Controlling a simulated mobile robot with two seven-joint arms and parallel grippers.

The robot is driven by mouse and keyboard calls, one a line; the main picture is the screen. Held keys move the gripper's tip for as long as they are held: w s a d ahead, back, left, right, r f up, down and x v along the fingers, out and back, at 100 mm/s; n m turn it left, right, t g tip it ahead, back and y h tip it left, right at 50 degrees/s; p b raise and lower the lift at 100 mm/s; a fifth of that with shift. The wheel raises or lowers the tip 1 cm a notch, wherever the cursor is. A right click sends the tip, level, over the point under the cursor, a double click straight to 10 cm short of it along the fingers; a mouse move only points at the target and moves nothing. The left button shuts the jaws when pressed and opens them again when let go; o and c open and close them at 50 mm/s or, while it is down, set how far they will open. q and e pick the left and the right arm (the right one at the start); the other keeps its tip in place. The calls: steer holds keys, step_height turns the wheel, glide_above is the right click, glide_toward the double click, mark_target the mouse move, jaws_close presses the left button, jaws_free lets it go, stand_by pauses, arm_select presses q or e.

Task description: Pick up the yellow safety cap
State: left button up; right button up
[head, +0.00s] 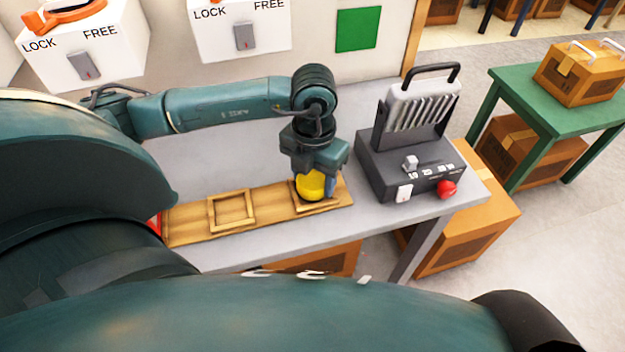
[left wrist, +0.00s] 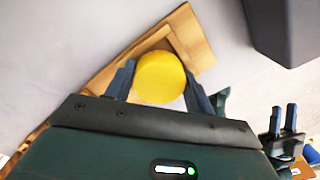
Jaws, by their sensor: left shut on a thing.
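The yellow safety cap (head: 311,186) is at the right end of a wooden board (head: 183,226) on the grey workbench. My left gripper (head: 316,182) points down over the board's right square frame (head: 326,206) and is shut on the cap. In the left wrist view the cap (left wrist: 160,78) sits between the two blue-grey fingers (left wrist: 160,92), with the wooden frame behind it. I cannot tell whether the cap still touches the board. My right gripper (left wrist: 283,118) shows small at the right of the left wrist view, its two fingers apart and nothing between them.
An empty square wooden frame (head: 231,210) lies on the board to the left. A grey device (head: 412,160) with a black handle and red button (head: 446,190) stands close on the right. White LOCK/FREE boxes (head: 240,30) are at the back. A green table (head: 530,110) stands farther right.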

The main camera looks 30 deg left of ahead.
arm_select(q)
steer(key=c, duration=0.4)
steer(key=shift+o, duration=0.2)
